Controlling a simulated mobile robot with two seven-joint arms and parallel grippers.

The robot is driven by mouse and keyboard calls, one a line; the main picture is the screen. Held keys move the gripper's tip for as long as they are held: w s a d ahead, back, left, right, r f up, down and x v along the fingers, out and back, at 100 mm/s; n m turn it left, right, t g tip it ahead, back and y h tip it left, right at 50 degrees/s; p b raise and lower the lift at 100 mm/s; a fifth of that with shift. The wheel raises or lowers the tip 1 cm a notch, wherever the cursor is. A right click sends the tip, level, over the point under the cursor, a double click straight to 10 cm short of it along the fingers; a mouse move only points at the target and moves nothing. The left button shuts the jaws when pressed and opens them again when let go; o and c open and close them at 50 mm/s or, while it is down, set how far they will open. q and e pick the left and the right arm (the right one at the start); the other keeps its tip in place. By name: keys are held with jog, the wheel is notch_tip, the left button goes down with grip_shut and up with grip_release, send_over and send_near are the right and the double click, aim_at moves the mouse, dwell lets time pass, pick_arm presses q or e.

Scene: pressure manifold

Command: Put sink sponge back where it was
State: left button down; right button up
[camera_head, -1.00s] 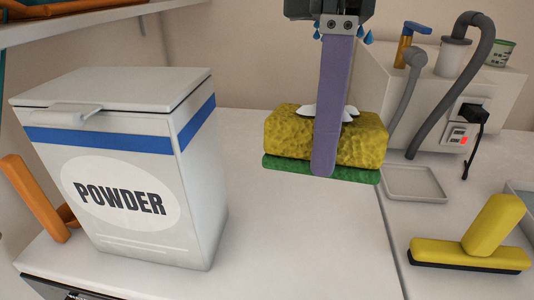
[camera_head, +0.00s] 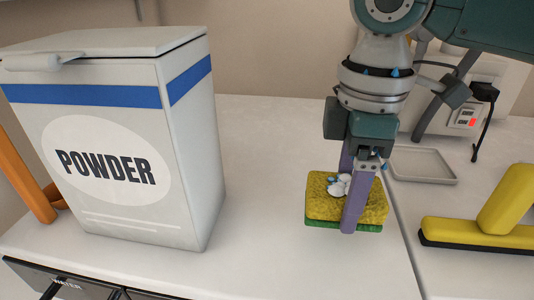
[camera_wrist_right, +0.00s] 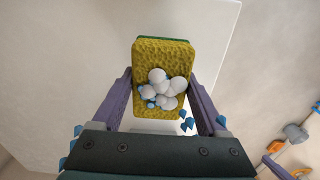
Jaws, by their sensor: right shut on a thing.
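The sink sponge (camera_head: 322,205) is a yellow block with a green scouring layer underneath. White foam and blue drops show on its top. My right gripper (camera_head: 353,212) points down, its purple fingers shut on the sponge across its sides. In the right wrist view, the sponge (camera_wrist_right: 162,56) sits between the two fingers with its foam facing the camera. The sponge is at or just above the white counter (camera_head: 265,150); I cannot tell whether it touches. My left gripper is out of view.
A shallow grey tray (camera_head: 424,166) lies right of the sponge, past a counter seam. A yellow squeegee-like tool (camera_head: 490,228) lies front right. A large white POWDER box (camera_head: 120,150) stands on the left. The counter between box and sponge is clear.

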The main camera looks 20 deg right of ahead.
notch_tip(320, 180, down, 5)
jog(key=shift+r+b, duration=0.2)
jog(key=shift+b, duration=0.3)
jog(key=o, duration=1.1)
